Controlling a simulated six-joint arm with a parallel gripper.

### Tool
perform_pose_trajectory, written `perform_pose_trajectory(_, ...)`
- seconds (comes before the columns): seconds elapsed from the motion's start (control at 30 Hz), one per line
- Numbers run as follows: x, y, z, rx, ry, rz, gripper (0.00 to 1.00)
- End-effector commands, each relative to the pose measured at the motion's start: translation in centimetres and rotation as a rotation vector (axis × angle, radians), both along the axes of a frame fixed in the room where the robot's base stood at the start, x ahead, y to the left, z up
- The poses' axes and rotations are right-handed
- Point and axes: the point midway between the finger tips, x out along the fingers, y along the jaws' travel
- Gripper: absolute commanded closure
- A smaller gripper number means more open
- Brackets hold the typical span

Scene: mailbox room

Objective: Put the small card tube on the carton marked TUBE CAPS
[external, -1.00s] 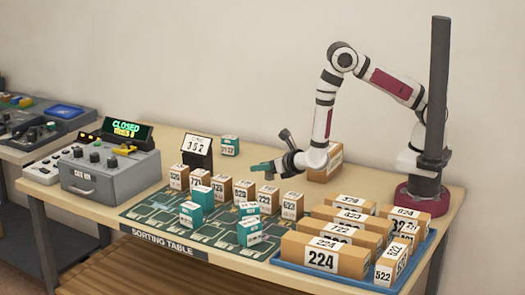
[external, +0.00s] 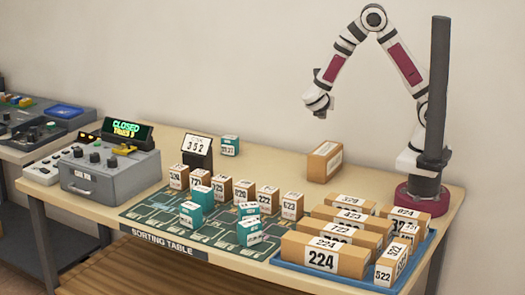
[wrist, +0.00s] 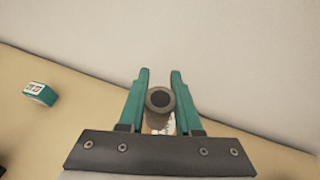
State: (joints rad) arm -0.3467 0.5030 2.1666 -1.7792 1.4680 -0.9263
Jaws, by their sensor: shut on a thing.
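My gripper (wrist: 160,82) has teal fingers on both sides of a brown card tube (wrist: 160,99); it is shut on the tube, whose round, dark open end faces the wrist view. In the external view my gripper (external: 319,108) is raised well above the table, and its fingers and the tube cannot be made out. A brown carton (external: 324,162) with a white label stands at the back of the table, below my gripper; its wording is too small to read. In the wrist view a pale patch shows just below the tube, mostly hidden.
A blue tray (external: 410,268) of numbered cartons fills the front right. Several small numbered boxes stand on the green sorting mat (external: 155,213). A teal box (external: 230,145) and a sign (external: 197,150) stand at the back.

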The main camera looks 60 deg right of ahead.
Motion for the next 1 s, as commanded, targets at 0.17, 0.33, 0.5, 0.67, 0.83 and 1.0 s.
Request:
perform_pose_trajectory(0.17, -1.6, -1.1, -1.7, -0.003, 0.007, -0.083, 1.00)
perform_pose_trajectory(0.33, -1.6, -1.1, -5.3, -0.003, 0.005, -0.081, 1.00)
perform_pose_trajectory(0.5, -1.5, -1.0, -8.9, -0.002, 0.003, -0.080, 1.00)
perform_pose_trajectory(0.67, -1.5, -1.0, -9.8, -0.001, -0.002, -0.080, 1.00)
perform_pose_trajectory(0.83, -1.5, -1.0, -9.8, 0.000, -0.001, -0.079, 1.00)
perform_pose_trajectory(1.0, -1.5, -1.0, -10.0, 0.000, -0.001, -0.078, 0.55)
